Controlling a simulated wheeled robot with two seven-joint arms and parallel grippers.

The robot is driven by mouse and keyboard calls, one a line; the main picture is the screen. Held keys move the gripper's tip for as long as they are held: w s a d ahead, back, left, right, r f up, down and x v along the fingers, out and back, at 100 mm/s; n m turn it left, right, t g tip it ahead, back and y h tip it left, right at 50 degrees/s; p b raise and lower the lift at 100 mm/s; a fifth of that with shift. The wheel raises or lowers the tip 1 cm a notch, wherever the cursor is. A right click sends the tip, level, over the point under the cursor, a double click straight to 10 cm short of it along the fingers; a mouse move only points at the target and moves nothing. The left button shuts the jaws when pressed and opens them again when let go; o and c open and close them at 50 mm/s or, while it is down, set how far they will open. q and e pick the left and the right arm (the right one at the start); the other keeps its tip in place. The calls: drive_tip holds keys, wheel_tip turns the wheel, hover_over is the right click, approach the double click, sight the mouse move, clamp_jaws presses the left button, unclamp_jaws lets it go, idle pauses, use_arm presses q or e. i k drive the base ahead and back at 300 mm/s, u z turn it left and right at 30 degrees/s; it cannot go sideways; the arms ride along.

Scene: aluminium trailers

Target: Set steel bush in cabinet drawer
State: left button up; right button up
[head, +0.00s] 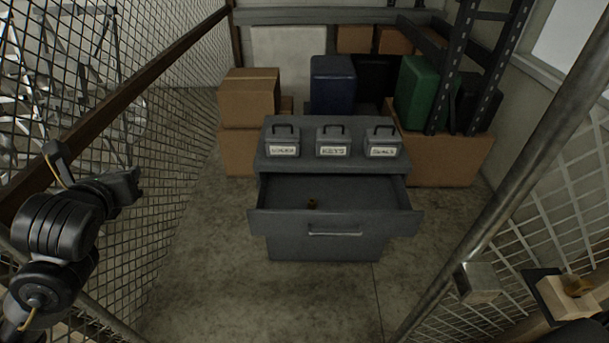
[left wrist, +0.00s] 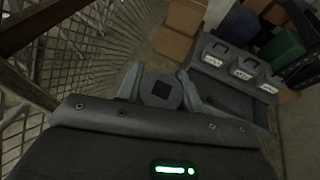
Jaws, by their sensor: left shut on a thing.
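In the head view my left gripper (head: 130,184) is at the left beside the mesh wall, well left of the cabinet; the bush is hard to make out there. The grey cabinet (head: 320,247) stands in the middle of the floor. Its drawer (head: 365,218) is pulled open, with a small brown piece (head: 312,204) inside.
Three labelled grey boxes with handles (head: 333,143) stand on the cabinet top. Cardboard boxes (head: 249,96), a blue bin (head: 333,84) and a green bin (head: 414,92) are behind. Mesh walls flank both sides; a metal pole (head: 500,210) slants at the right. The floor before the cabinet is clear.

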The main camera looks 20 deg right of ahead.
sight(358, 203)
drive_tip(key=i, duration=1.9)
drive_tip(key=z, duration=3.4)
